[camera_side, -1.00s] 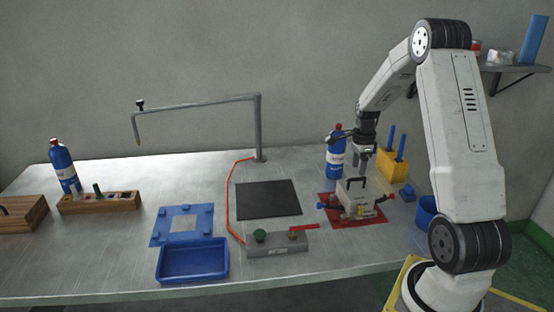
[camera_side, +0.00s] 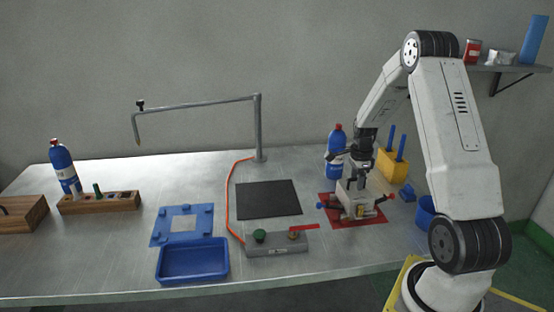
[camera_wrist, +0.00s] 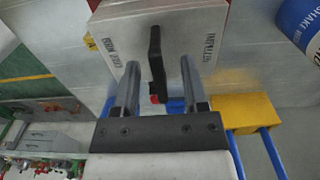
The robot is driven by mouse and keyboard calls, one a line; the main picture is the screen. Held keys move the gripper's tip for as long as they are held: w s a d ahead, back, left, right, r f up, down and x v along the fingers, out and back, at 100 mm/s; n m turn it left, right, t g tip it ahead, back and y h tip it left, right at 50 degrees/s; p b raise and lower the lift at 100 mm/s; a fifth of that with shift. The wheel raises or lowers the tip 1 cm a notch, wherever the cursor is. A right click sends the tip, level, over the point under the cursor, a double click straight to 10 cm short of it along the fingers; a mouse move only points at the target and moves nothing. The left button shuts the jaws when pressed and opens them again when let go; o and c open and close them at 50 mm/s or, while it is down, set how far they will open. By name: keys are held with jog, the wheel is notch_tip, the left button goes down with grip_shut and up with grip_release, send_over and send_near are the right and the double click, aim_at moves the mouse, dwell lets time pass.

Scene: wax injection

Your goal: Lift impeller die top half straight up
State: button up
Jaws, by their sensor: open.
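The impeller die (camera_side: 355,199) is a pale metal block on a red mat (camera_side: 378,217) at the right of the table. Its top half (camera_wrist: 185,38) fills the upper middle of the wrist view, with printed lettering and a black handle (camera_wrist: 156,60) standing on it. My gripper (camera_side: 357,184) points down right over the die. In the wrist view my gripper (camera_wrist: 160,82) is open, with one finger on each side of the handle and gaps visible between. Clamps with red and blue ends (camera_side: 324,205) show at the die's sides. The fingertips partly hide the handle in the side view.
A blue bottle (camera_side: 336,152) and a yellow block with blue-handled tools (camera_side: 386,164) stand just behind the die. A black pad (camera_side: 268,199), a grey valve block (camera_side: 276,243) and a blue tray (camera_side: 193,261) lie to the left.

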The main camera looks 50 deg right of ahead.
grip_shut()
jog(key=shift+r, duration=0.1)
dwell(1.2)
